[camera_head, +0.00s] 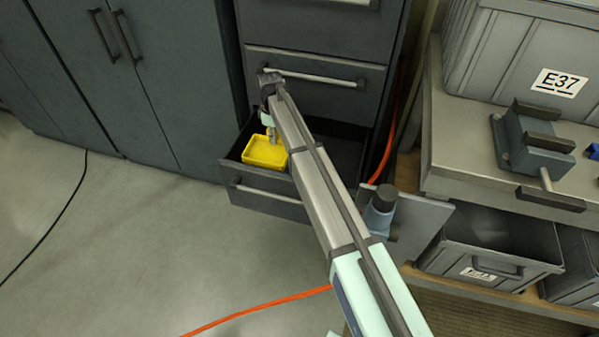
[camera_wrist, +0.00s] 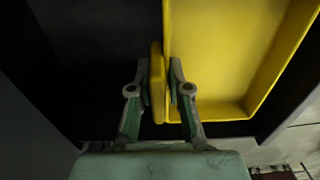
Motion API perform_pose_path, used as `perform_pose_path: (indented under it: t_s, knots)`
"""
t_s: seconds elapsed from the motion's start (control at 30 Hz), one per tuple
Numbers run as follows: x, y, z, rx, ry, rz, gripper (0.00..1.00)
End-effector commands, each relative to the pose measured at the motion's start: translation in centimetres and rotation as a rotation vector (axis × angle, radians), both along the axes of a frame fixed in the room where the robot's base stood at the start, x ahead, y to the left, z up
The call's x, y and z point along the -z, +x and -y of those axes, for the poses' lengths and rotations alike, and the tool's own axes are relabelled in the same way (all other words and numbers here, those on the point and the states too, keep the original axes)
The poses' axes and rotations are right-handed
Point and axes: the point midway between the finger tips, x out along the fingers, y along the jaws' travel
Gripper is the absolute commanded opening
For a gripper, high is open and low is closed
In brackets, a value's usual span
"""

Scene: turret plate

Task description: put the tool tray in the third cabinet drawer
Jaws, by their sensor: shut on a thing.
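The yellow tool tray (camera_head: 265,153) is at the left part of the open bottom cabinet drawer (camera_head: 268,197). My gripper (camera_head: 271,136) reaches down to it from above, partly hidden by my arm. In the wrist view, my gripper (camera_wrist: 163,92) is shut on the near-left wall of the yellow tray (camera_wrist: 225,60), with one finger on each side of it. The dark drawer interior shows around the tray. I cannot tell whether the tray touches the drawer floor.
Closed drawers with bar handles (camera_head: 315,77) are above the open one. A grey cabinet (camera_head: 130,70) stands left. A workbench with a vise (camera_head: 535,145) and a bin marked E37 (camera_head: 525,60) is right. An orange cable (camera_head: 260,308) lies on the open floor.

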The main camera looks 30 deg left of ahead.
Motion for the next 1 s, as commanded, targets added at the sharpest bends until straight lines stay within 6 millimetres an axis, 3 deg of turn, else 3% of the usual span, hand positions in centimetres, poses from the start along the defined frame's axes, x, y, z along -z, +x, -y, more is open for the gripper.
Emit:
perform_pose_path:
  t_s: [0.6,1.0]
  knots:
    - [13.2,-0.1,-0.1,-0.002,-0.001,-0.001,0.0]
    - [16.5,-0.1,-0.1,-0.002,0.0,-0.001,0.0]
